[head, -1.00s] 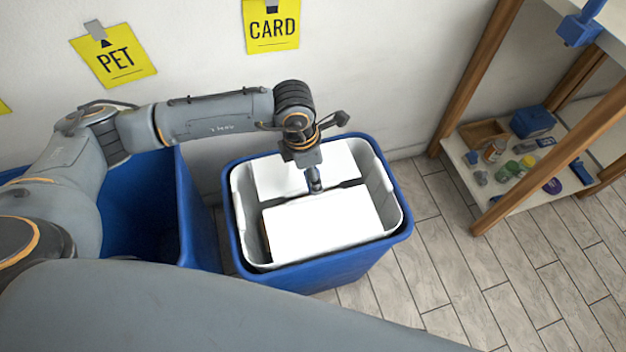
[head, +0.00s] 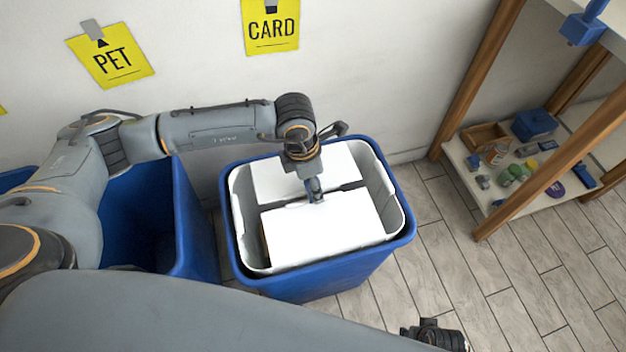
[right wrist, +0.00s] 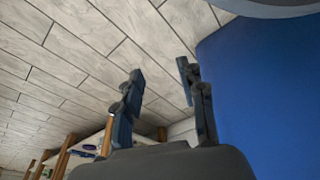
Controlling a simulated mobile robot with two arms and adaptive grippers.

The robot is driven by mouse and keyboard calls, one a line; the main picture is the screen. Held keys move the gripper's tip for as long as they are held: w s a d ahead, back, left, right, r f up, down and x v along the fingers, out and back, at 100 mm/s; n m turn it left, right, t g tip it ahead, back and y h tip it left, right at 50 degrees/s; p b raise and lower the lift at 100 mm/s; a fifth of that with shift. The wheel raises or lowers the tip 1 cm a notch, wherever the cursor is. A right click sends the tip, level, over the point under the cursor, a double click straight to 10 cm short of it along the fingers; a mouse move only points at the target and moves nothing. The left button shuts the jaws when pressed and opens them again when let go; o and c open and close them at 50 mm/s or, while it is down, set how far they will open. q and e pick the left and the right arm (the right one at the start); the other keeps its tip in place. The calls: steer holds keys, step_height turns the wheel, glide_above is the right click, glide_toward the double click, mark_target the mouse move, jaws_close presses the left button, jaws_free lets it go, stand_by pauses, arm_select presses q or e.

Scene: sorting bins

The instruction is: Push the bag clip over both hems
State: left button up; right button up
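My left gripper (head: 315,190) points down into the blue bin below the CARD sign, at the far edge of the nearer white box. Its fingers are small and seen from above, so I cannot tell their opening or whether they hold anything. A white liner (head: 397,205) lines this bin, its rim just inside the blue rim. I cannot make out the hems or a bag clip. My right gripper (right wrist: 160,72) is open, with nothing between its fingers in the right wrist view. In the head view, part of its arm end (head: 436,336) shows at the bottom edge.
Two white boxes, one nearer (head: 320,235) and one farther (head: 290,178), fill most of the lined blue bin (head: 330,285). Another blue bin (head: 196,225) stands left, under my left arm. A wooden-post shelf (head: 545,205) with small items stands right. Tiled floor between is clear.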

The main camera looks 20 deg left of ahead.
steer(key=shift+r, duration=0.1)
stand_by(0.6)
steer(key=shift+w+r, duration=0.4)
steer(key=shift+r, duration=0.15)
steer(key=shift+s+f, duration=0.1)
steer(key=shift+s+f, duration=0.2)
arm_select(q)
steer(key=shift+b, duration=0.3)
arm_select(e)
steer(key=shift+w+r, duration=0.4)
steer(key=shift+r, duration=0.3)
arm_select(q)
steer(key=shift+f, duration=0.1)
arm_select(e)
steer(key=shift+s, duration=0.2)
